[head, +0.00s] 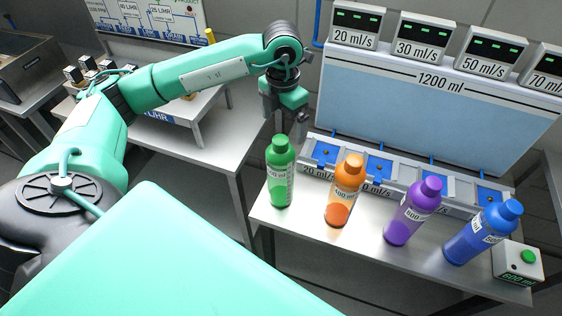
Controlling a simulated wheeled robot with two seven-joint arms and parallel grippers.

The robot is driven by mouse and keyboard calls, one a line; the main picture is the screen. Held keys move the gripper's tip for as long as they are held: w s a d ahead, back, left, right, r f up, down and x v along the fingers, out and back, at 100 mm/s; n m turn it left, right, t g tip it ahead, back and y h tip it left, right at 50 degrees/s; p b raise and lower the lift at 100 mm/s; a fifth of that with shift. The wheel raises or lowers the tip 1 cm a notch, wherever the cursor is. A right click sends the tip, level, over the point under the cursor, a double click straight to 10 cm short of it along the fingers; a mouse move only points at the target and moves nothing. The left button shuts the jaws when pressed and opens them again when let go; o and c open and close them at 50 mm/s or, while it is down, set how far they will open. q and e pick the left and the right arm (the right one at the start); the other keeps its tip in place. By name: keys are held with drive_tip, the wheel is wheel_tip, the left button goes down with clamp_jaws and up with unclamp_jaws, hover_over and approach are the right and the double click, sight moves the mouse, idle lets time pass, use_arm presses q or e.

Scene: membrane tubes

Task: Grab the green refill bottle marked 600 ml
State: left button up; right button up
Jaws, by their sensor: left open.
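The green bottle (280,172) stands upright at the left end of the metal table on the right. It has a green cap and a white label whose text is too small to read. My left gripper (283,122) hangs from the arm just above and behind the green cap, fingers pointing down. It is open and empty, and appears apart from the bottle, though the gap in depth is hard to judge. My right gripper is not in view.
Orange (343,190), purple (413,213) and blue (484,232) bottles stand in a row to the right. Behind them is a rack with blue slots (378,168) and a 1200 ml tank (430,112). A green-button box (517,262) sits at the table's right end.

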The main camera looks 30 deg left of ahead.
sight(281, 138)
use_arm(q)
wheel_tip(281, 138, down, 4)
drive_tip(key=shift+f+p, duration=0.1)
drive_tip(key=shift+p, duration=0.3)
drive_tip(key=f+p, duration=0.2)
drive_tip(key=f, duration=0.2)
drive_tip(key=shift+s+a+f+p, duration=0.1)
drive_tip(key=shift+a+f+p, duration=0.15)
drive_tip(key=shift+p, duration=0.15)
drive_tip(key=shift+f, duration=0.35)
drive_tip(key=c, duration=1.5)
drive_tip(key=shift+r, duration=0.1)
